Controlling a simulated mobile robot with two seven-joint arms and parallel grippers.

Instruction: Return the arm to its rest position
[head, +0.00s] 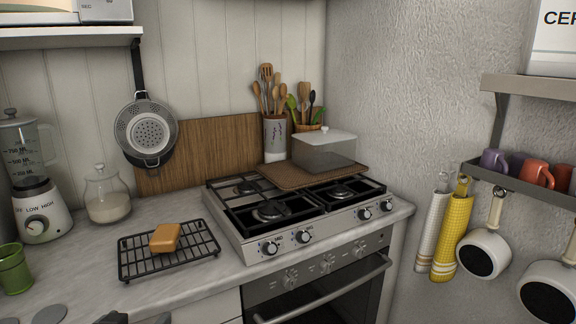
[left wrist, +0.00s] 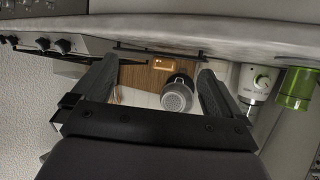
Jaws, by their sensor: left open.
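My left gripper (head: 136,318) only just shows at the bottom edge of the head view, as dark tips in front of the counter. In the left wrist view its two dark fingers (left wrist: 157,75) stand wide apart with nothing between them. That view looks upside down, with the grey counter's edge (left wrist: 210,30) across the top. The gripper is apart from the counter and the things on it. The rest of my left arm is hidden in the head view. My right gripper is in neither view.
An orange-brown block (head: 165,238) lies on a black wire rack (head: 190,255) on the counter. A green cup (head: 14,270), a blender (head: 38,210) and a glass jar (head: 107,200) stand left. The gas stove (head: 240,232) is right of the rack.

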